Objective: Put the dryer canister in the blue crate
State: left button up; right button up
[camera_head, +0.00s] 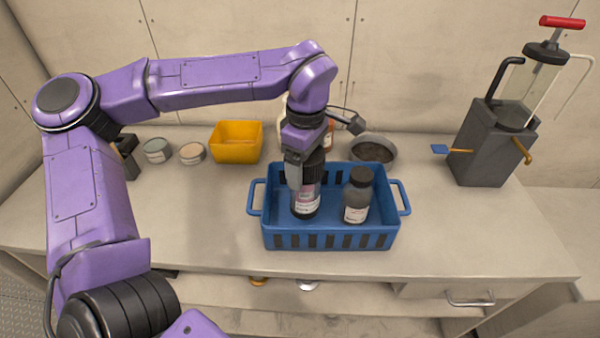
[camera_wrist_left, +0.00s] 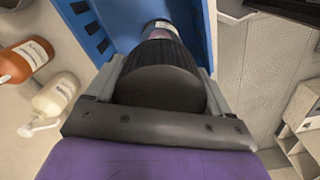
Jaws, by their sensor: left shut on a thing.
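The dryer canister (camera_head: 306,203), a clear cylinder with pinkish contents, a white label and a black ribbed cap, is upright in the left half of the blue crate (camera_head: 325,241). My left gripper (camera_head: 305,172) points down and is shut on its cap. In the left wrist view the black cap (camera_wrist_left: 160,88) sits between the two fingers, with the blue crate (camera_wrist_left: 120,14) around the far end. I cannot tell whether the canister's base touches the crate floor. My right gripper is not in view.
A dark grey bottle (camera_head: 357,200) with a black cap stands in the crate, right of the canister. Behind are a yellow bin (camera_head: 236,142), two small tins (camera_head: 157,151) and a round grey bowl (camera_head: 374,148). A grey pump device (camera_head: 494,143) stands at right. The front-left counter is clear.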

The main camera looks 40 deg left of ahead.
pick_arm(q)
jog(key=shift+w+a+f+p, duration=0.15)
jog(key=shift+a+f, duration=0.3)
jog(key=shift+f, duration=0.6)
jog(key=shift+w+a+f+p, duration=0.1)
jog(key=shift+w+a+f, duration=0.25)
jog(key=shift+f, duration=0.65)
jog(key=shift+w+a+f+p, duration=0.1)
jog(key=shift+a+f, duration=0.4)
jog(key=shift+f, duration=0.55)
jog(key=shift+d+f, duration=0.1)
jog(key=shift+f, duration=0.05)
jog(key=o, duration=1.4)
jog(key=shift+o, duration=0.2)
notch_tip(320, 180, up, 12)
jog(key=shift+r+b, duration=0.2)
jog(key=shift+b, duration=0.15)
